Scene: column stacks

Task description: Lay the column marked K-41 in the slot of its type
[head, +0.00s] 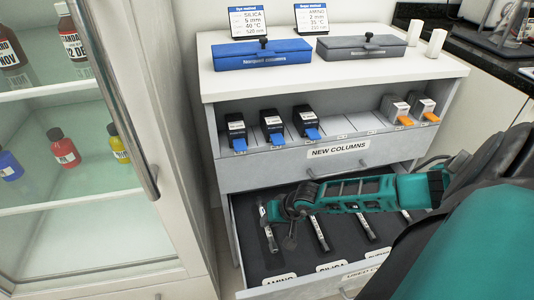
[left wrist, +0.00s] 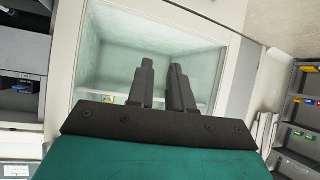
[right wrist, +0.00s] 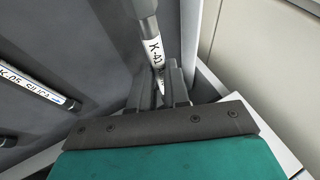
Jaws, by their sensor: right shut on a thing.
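In the right wrist view, my right gripper (right wrist: 174,75) is shut on the column marked K-41 (right wrist: 154,48), beside the drawer's side wall. In the head view this gripper (head: 290,240) points down into the open drawer, and a column (head: 270,238) shows beside it at the far-left slot, labelled AMINO (head: 279,279). I cannot tell whether the held column rests on the slot floor. A column marked K-05 SILICA (right wrist: 35,85) lies in the neighbouring slot. My left gripper (left wrist: 162,70) is open and empty in front of a glass-fronted cabinet.
More columns lie in the drawer (head: 300,255) to the right. The shelf above, labelled NEW COLUMNS (head: 338,149), holds blue-tabbed and orange-tabbed boxes. A blue case (head: 262,55), a grey case (head: 360,47) and two method signs stand on top. The glass cabinet (head: 90,200) closely flanks the drawer's left.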

